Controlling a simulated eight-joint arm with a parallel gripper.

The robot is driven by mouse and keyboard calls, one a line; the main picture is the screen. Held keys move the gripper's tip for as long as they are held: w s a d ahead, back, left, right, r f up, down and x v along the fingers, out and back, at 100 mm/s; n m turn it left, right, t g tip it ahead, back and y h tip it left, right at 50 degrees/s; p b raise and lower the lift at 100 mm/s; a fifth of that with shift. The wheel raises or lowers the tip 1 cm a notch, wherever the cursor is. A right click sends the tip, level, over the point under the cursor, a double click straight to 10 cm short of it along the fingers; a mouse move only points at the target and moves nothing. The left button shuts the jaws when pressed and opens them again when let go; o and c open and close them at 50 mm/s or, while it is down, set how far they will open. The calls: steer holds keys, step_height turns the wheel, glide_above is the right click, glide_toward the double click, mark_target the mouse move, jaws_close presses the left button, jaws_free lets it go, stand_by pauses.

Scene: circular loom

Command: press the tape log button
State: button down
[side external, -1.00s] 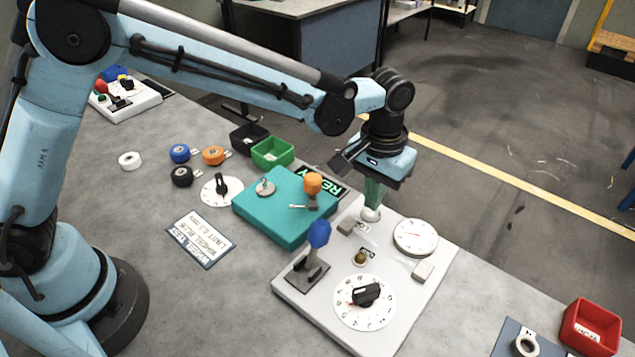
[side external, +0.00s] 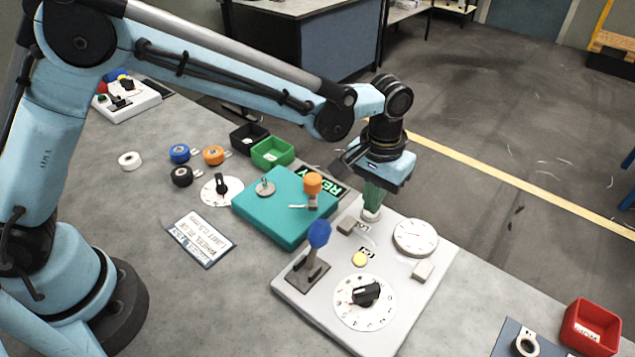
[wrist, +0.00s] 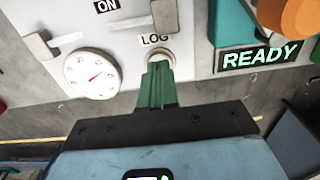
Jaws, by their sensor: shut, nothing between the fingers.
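The tape log button (wrist: 161,53) is a pale round piece beside the LOG label (wrist: 155,39) in the wrist view. In the side view its pale base (side external: 371,215) shows on the light grey panel (side external: 415,285), under my fingertips. My gripper (side external: 373,205) points down with its green fingers shut and empty. In the wrist view my gripper (wrist: 159,66) covers most of the button. The tips appear to be on it, but the contact itself is hidden.
A white gauge (side external: 415,238) stands right of my gripper. A blue-topped lever (side external: 319,235) and a black dial knob (side external: 366,294) are at the panel's front. A teal box (side external: 285,222) with an orange knob and a READY sign (wrist: 258,57) lie to the left.

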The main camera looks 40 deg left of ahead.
steer(key=shift+r, duration=2.95)
steer(key=shift+a+r, duration=0.25)
steer(key=shift+a, duration=0.05)
steer(key=s+a+r+t, duration=0.2)
steer(key=a+r, duration=0.1)
steer(key=a, duration=0.3)
steer(key=s+a+r+t, duration=0.1)
steer(key=s+a+r, duration=0.2)
steer(key=a, duration=0.2)
steer(key=s+a+f+t, duration=0.2)
steer(key=s+a+t, duration=0.2)
steer(key=s+a, duration=0.4)
steer(key=shift+s+a, duration=0.2)
steer(key=shift+a, duration=0.75)
steer(key=c, duration=1.8)
jaws_free()
steer(key=shift+f, duration=0.1)
